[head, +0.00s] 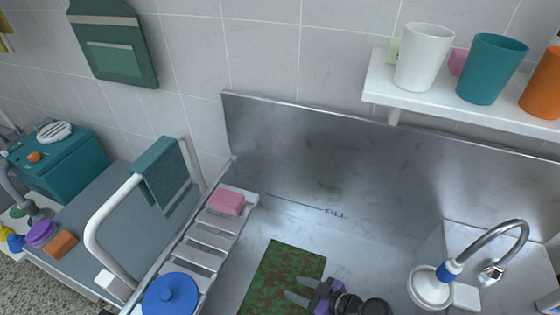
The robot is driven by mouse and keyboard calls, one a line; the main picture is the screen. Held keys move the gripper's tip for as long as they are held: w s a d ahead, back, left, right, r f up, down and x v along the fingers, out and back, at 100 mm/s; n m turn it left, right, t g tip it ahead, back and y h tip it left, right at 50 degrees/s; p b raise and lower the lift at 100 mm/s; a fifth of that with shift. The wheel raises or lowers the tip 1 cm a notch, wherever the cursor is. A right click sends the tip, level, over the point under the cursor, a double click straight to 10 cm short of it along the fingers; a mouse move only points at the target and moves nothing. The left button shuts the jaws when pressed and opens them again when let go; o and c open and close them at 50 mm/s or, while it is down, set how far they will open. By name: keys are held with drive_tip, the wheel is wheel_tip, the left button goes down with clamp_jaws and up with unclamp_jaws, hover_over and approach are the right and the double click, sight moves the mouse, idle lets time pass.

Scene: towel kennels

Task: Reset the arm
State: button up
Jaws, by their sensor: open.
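My gripper (300,290) shows at the bottom of the head view, with its two grey fingers apart and nothing between them. It is over the right edge of a green and brown mottled mat (272,275) in the steel sink. The rest of my arm runs out of the bottom of the picture. A teal towel (162,175) hangs over a white rail (118,205) to the left, well apart from my gripper.
A slatted rack (198,243) carries a pink block (227,203) and a blue lidded pot (170,294). A curved tap (495,240) stands on the right. A shelf (450,93) holds white, teal and orange cups. A teal box (60,160) stands far left.

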drive_tip(key=w+d+m, duration=0.1)
drive_tip(key=w+d+r+m+t+h, duration=0.1)
drive_tip(key=shift+d+h, duration=0.3)
drive_tip(key=shift+d, duration=0.05)
drive_tip(key=s+d+r+m+t+h, duration=0.55)
drive_tip(key=s+d+r, duration=0.25)
drive_tip(key=d, duration=0.2)
drive_tip(key=s+d+r+m+t+h+p, duration=0.1)
drive_tip(key=s+r+m+h+p, duration=0.1)
drive_tip(key=s+r, duration=2.2)
drive_tip(key=shift+s+d+t, duration=0.35)
drive_tip(key=shift+d, duration=0.05)
drive_tip(key=shift+h, duration=0.25)
